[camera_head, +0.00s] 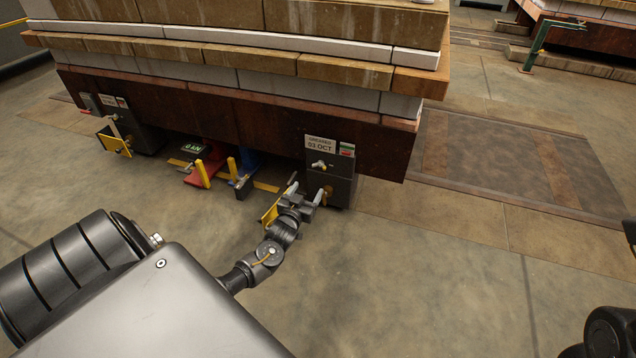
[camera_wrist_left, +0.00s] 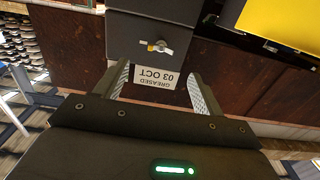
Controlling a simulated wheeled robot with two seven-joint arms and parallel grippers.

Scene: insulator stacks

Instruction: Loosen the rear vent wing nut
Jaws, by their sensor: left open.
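A silver wing nut (camera_head: 322,164) sits on the front of a dark grey box (camera_head: 341,188) under the stack's right end. In the left wrist view the wing nut (camera_wrist_left: 160,46), with a brass-coloured middle, shows upside down above a white "GREASED 03 OCT" label (camera_wrist_left: 157,81). My left gripper (camera_head: 306,192) is open and empty in front of this box, just below the nut in the head view. In the wrist view its fingers (camera_wrist_left: 158,72) stand apart on either side of the label, with the nut beyond the tips. I cannot tell whether they touch anything. My right gripper is not seen.
A brass-coloured fitting (camera_head: 328,190) is lower on the box. A yellow plate (camera_head: 269,215) stands left of the gripper. Red (camera_head: 207,165) and blue (camera_head: 247,163) fixtures are further left, then another grey box (camera_head: 143,135). The brick stack (camera_head: 230,62) overhangs them. Floor in front is clear.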

